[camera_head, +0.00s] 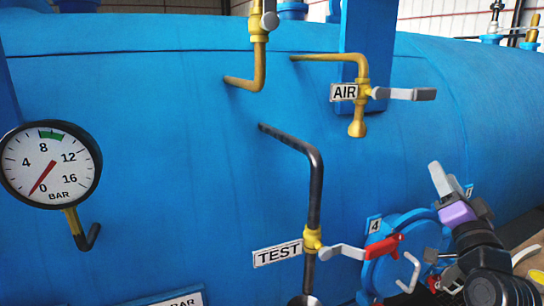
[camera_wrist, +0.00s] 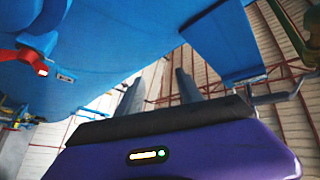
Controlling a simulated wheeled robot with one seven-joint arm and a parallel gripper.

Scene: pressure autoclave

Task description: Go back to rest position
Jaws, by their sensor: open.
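My gripper (camera_head: 446,182) is at the right of the head view, on my dark arm with a purple wrist part. Its light fingers point up, in front of the blue autoclave tank (camera_head: 190,130). In the wrist view my gripper (camera_wrist: 158,90) shows two separated fingers with nothing between them. It is open and empty, and I see no contact with the tank or valves.
Above are the AIR valve (camera_head: 361,92) and another brass valve (camera_head: 259,38). A pressure gauge (camera_head: 50,164) at left reads near 0.

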